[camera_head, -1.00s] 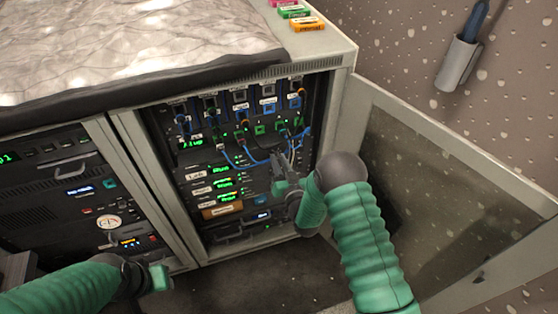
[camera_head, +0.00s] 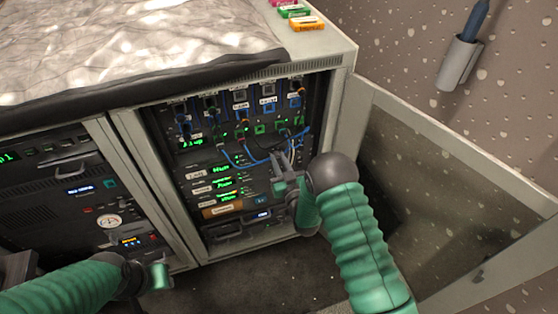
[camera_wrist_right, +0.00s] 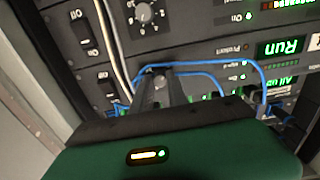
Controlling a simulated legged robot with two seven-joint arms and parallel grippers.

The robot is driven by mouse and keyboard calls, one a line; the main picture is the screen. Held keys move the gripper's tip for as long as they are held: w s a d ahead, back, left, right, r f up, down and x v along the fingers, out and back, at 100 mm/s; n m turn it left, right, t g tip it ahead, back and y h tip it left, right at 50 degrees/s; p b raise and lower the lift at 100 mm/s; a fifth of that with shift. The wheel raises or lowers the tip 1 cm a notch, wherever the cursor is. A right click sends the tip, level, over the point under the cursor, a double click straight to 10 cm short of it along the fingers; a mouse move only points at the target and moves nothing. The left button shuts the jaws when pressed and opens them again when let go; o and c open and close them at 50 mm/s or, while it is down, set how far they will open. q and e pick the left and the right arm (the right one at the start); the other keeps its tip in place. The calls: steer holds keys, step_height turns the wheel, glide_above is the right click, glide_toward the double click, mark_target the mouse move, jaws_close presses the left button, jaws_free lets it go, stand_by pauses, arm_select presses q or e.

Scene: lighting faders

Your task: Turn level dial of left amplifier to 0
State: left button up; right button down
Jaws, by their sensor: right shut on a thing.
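My right gripper (camera_head: 277,162) is in front of the right-hand rack's panel, at its right side. In the right wrist view its fingers (camera_wrist_right: 161,84) are closed around a small dark knob-like thing that they mostly cover; its scale and pointer cannot be read. A round level dial (camera_wrist_right: 147,14) with a printed scale stands free just above the fingers in that view. Which amplifier each dial belongs to cannot be told. My left gripper (camera_head: 157,277) hangs low at the left, in front of the rack and away from the dials; its jaws are unclear.
Blue cables (camera_head: 246,158) loop across the panel close to my right gripper. On/Off switches (camera_wrist_right: 84,32) and pale cables (camera_wrist_right: 116,45) lie left of the fingers in the wrist view. An open rack door (camera_head: 440,180) stands at the right of my right arm.

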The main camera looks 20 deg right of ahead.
steer(key=c, duration=1.3)
jaws_free()
steer(key=shift+f, duration=0.35)
steer(key=shift+r, duration=0.15)
steer(key=shift+s+r, duration=0.1)
steer(key=shift+s, duration=0.05)
steer(key=s, duration=1.6)
steer(key=shift+s+d+b, duration=0.3)
steer(key=shift+b, duration=0.05)
